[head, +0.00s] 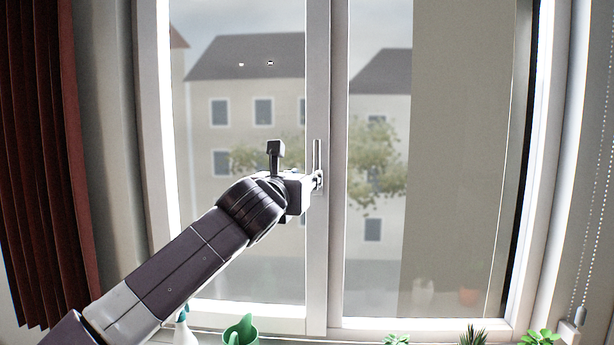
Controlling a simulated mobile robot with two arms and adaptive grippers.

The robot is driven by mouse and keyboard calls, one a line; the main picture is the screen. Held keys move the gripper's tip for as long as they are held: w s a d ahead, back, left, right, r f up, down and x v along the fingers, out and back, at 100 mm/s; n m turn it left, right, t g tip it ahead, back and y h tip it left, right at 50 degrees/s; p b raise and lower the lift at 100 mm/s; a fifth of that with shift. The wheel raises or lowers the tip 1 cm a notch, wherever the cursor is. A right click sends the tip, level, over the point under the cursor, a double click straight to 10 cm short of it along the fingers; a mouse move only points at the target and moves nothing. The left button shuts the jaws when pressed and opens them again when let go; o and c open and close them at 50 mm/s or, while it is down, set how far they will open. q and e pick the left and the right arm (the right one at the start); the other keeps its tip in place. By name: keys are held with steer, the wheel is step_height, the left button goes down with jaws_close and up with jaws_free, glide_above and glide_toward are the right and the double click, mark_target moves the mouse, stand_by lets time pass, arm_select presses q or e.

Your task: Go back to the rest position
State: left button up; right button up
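My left arm reaches in from the lower left, and its gripper (314,183) is at the window handle (317,160). The handle is upright on the middle post of the window (318,285). The gripper's tip overlaps the lower part of the handle in this view. I cannot tell whether it touches or grips it, and the fingers are too small and too hidden to judge. My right gripper is out of view.
A dark red curtain (45,160) hangs at the left. Along the sill stand a spray bottle (184,332), a green watering can (240,331) and several small plants (473,336). A bead chain (590,200) hangs at the right.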

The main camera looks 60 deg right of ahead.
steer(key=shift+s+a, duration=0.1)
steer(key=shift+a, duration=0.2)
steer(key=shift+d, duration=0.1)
